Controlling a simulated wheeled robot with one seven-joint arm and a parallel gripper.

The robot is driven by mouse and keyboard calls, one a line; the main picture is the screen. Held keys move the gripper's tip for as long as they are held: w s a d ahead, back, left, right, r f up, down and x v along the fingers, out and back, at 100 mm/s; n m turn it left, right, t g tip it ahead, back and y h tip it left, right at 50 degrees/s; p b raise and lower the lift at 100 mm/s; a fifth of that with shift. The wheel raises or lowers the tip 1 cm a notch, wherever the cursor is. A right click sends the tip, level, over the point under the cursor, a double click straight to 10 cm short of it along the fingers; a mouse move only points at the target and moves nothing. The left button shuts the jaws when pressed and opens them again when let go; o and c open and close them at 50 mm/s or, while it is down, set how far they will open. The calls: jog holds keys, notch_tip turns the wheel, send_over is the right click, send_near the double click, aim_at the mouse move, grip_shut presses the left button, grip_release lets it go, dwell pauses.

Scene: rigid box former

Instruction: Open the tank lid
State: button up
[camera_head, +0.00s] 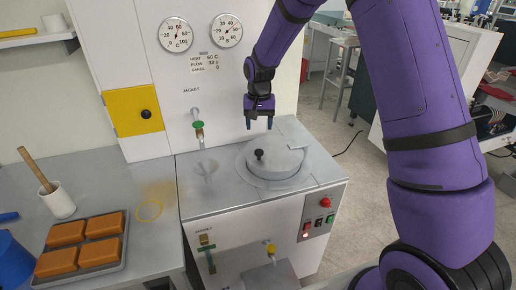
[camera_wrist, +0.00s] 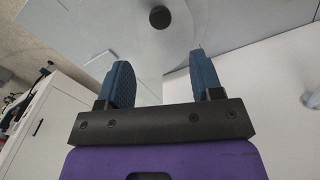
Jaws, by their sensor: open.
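The tank lid (camera_head: 273,160) is a round grey metal disc lying flat on top of the steel tank cabinet (camera_head: 215,203). A black knob (camera_head: 259,154) stands on the lid, left of its middle. In the wrist view the knob (camera_wrist: 159,17) shows as a dark round spot near the top edge, on the pale lid (camera_wrist: 160,50). My gripper (camera_head: 259,124) points down above the far side of the lid, apart from the knob. Its two blue fingers (camera_wrist: 160,80) are open with nothing between them.
Two dials (camera_head: 176,35) and a yellow panel (camera_head: 133,110) are on the upright cabinet behind. A green-handled valve (camera_head: 198,125) stands left of the lid.

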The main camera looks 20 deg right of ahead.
aim_at(259, 151)
notch_tip(259, 151, down, 11)
dwell(0.6)
